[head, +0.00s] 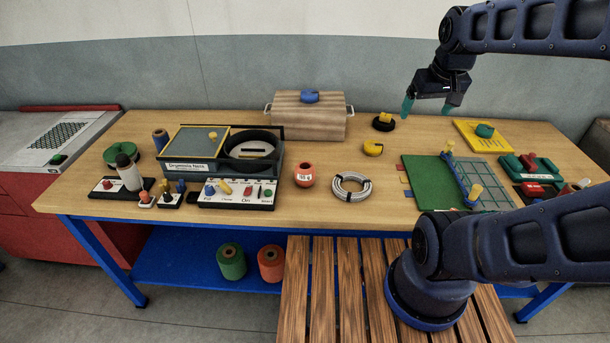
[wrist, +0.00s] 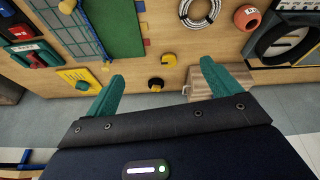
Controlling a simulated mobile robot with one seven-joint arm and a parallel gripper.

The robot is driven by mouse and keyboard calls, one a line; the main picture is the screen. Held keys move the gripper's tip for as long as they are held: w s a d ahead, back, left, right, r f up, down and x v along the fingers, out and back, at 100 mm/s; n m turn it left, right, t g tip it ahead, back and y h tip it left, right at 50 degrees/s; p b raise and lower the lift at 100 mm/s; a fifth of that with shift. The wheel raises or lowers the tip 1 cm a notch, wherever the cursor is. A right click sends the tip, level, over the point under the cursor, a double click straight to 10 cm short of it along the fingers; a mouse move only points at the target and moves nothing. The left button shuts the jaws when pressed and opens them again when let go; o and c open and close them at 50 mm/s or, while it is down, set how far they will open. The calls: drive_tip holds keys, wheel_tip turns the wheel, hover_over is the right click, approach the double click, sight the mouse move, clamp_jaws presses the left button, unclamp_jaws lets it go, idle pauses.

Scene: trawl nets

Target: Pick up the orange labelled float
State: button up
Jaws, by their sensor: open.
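The orange labelled float (head: 305,175) is a small round float with a white label and a dark hole on top. It stands on the wooden table near the middle, between the control panel and a coil of rope. It also shows in the wrist view (wrist: 247,18) at the upper right. My gripper (head: 431,107) is open and empty, with teal fingers, raised above the back right of the table. In the wrist view its fingers (wrist: 160,88) are spread wide, and the float lies well beyond them.
A grey coil (head: 352,187) lies just right of the float. A machine with a round basin (head: 224,153) and a switch panel (head: 237,194) stand left. A wooden box (head: 309,117) is behind. A yellow item (head: 373,148) and a green board (head: 432,183) are to the right.

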drive_tip(key=w+a+f+n+g, duration=0.1)
drive_tip(key=w+a+f+n, duration=0.25)
drive_tip(key=w+a, duration=0.25)
drive_tip(key=n+g, duration=0.3)
drive_tip(key=n, duration=1)
hover_over(305, 174)
drive_tip(key=w, duration=0.3)
wheel_tip(305, 174, down, 18)
drive_tip(key=shift+m, duration=0.25)
drive_tip(key=shift+a+f, duration=0.1)
drive_tip(key=shift+f, duration=5)
drive_tip(key=c, duration=1.1)
drive_tip(key=shift+r, duration=0.15)
